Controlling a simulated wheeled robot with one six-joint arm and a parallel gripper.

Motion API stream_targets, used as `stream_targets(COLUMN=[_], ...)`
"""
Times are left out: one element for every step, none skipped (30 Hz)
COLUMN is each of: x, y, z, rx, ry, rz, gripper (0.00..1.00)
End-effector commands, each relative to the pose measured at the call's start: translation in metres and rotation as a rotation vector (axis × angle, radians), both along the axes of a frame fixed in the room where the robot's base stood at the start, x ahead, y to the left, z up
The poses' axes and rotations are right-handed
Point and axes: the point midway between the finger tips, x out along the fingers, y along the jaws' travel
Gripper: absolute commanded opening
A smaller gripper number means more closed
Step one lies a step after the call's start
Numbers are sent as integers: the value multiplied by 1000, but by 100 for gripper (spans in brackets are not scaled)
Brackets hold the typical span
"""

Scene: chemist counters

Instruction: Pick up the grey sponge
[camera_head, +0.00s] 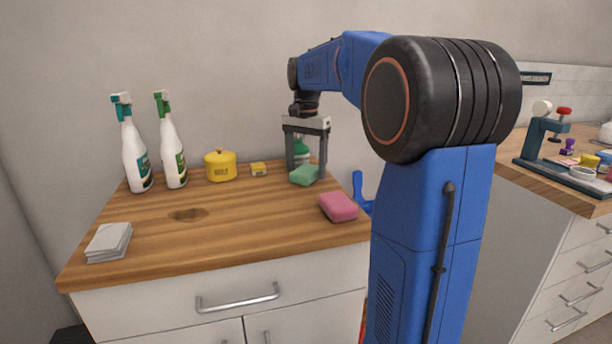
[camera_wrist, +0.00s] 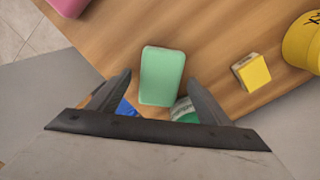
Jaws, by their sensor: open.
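A light grey, layered block (camera_head: 109,242) lies at the front left of the wooden counter; it may be the grey sponge, but its layers also look like a stack, and I cannot tell which. It is not in the wrist view. My gripper (camera_head: 306,162) is open and points down over the back right of the counter, far from the grey block. In the wrist view my gripper (camera_wrist: 159,80) has a green sponge (camera_wrist: 162,76) between and just beyond its fingertips, with nothing gripped. The green sponge (camera_head: 304,175) also shows in the head view.
A pink sponge (camera_head: 338,207) lies at the right edge of the counter (camera_head: 240,225). Two spray bottles (camera_head: 136,155) (camera_head: 172,150), a yellow pot (camera_head: 220,166) and a small yellow box (camera_head: 258,169) stand along the back. The counter's middle front is clear.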

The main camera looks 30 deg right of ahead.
Motion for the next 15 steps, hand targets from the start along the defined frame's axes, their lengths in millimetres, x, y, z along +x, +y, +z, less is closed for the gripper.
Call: stream_targets(x=[0,0,0,0,0,0,0,0,0,0,0,0,0,0,0], y=[0,0,0,0,0,0,0,0,0,0,0,0,0,0,0], z=[-1,-1,-1,-1,-1,0,0,0,0,0,0,0,0,0,0], rx=[0,0,-1,-1,0,0,0,0,0,0,0,0,0,0,0], ry=[0,0,0,0,0,0,0,0,0,0,0,0,0,0,0], rz=[0,0,0,0,0,0,0,0,0,0,0,0,0,0,0], gripper=[72,72,72,72,72,72,65,58,48,41,34,28,28,28,28])
